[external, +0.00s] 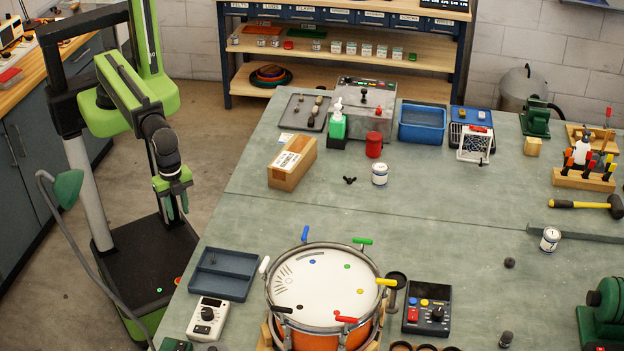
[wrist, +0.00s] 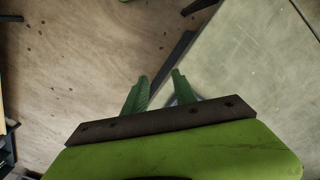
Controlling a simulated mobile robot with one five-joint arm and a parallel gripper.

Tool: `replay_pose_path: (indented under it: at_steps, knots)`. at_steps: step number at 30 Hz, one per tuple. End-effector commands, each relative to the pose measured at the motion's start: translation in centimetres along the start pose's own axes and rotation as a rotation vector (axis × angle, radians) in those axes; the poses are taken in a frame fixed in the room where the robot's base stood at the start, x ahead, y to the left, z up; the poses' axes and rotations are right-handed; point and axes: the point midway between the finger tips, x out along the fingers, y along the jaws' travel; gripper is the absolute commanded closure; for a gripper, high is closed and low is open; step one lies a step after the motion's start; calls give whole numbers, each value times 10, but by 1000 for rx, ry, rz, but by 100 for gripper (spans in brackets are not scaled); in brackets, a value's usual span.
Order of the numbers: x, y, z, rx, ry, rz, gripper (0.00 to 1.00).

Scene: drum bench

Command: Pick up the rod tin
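Two small white tins stand upright on the bench: one tin (external: 380,174) near the middle, and another tin (external: 549,240) at the right beside a grey rail. Their labels are too small to read, so I cannot tell which is the rod tin. My gripper (external: 176,207) hangs left of the bench edge, over the floor side, well away from both tins. In the wrist view my gripper (wrist: 158,78) shows two green fingers apart with nothing between them. No tin shows in the wrist view.
A cardboard box (external: 292,162) and a red can (external: 374,145) stand near the middle tin, with a black wing-shaped piece (external: 349,180) beside it. A drum (external: 323,285) stands at the front. A hammer (external: 590,204) lies at the right. The bench between the two tins is clear.

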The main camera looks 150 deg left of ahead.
Motion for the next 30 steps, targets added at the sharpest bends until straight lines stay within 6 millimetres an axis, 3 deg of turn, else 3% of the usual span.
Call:
replay_pose_path:
  at_steps: [9, 19, 28, 30]
  knots:
    - [0, 0, 0, 0, 0, 0, 66]
    - [0, 0, 0, 0, 0, 0, 23]
    - [0, 0, -1, -8, 3, 0, 22]
    - [0, -1, -17, -35, 45, -3, 22]
